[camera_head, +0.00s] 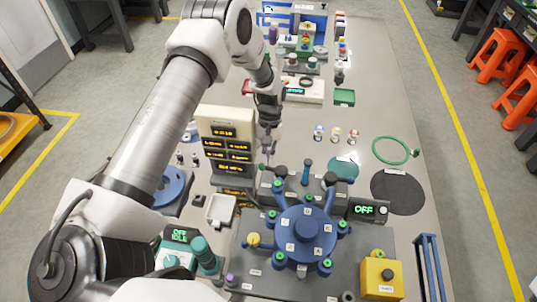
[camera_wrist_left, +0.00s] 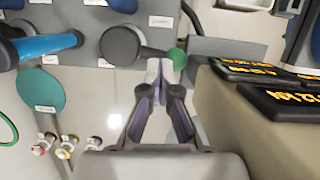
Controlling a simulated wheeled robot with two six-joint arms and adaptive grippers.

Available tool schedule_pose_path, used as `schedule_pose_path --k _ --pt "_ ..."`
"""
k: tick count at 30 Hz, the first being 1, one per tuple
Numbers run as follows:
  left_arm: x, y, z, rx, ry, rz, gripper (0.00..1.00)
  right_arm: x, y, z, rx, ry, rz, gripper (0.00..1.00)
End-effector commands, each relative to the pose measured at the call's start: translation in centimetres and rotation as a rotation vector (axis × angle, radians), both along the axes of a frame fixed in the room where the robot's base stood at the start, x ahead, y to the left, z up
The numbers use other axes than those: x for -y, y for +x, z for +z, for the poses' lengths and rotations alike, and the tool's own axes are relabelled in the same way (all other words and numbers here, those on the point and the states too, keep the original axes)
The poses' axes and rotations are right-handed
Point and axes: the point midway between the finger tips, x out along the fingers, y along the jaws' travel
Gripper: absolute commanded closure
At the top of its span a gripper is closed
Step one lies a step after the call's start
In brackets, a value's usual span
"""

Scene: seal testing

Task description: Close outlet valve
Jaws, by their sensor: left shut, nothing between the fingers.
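A grey manifold block (camera_head: 318,191) behind the blue vessel (camera_head: 305,232) carries a dark round valve knob (camera_head: 281,171), a blue handle (camera_head: 307,172) and another dark knob (camera_head: 330,179). In the left wrist view, the first knob (camera_wrist_left: 119,45) has a thin lever ending in a green tip (camera_wrist_left: 177,57). Which one is the outlet valve I cannot read. My left gripper (camera_head: 268,153) is shut and empty, pointing down at this lever; its fingertips (camera_wrist_left: 165,68) are right by the green tip. Whether they touch I cannot tell. My right gripper is not in view.
A beige panel with yellow readouts (camera_head: 226,136) stands close to the left of my left gripper. A display reading OFF (camera_head: 364,209) is at the right. Small colored-capped parts (camera_head: 336,133), a green ring (camera_head: 390,150) and a dark disc (camera_head: 398,192) lie on the table.

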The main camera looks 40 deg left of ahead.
Motion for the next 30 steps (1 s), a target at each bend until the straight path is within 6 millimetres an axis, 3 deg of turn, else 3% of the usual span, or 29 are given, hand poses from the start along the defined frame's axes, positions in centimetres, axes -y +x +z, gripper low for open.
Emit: schedule_pose_path --k 19,23,30 --pt "-0.1 0.1 0.3 0.0 0.0 0.0 1.0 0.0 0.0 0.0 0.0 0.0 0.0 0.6" --pt "-0.3 0.6 1.9 0.003 0.001 0.0 1.0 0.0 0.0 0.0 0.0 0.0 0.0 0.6" --pt "-1.1 2.1 7.3 0.004 0.001 -0.001 1.0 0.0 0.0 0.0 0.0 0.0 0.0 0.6"
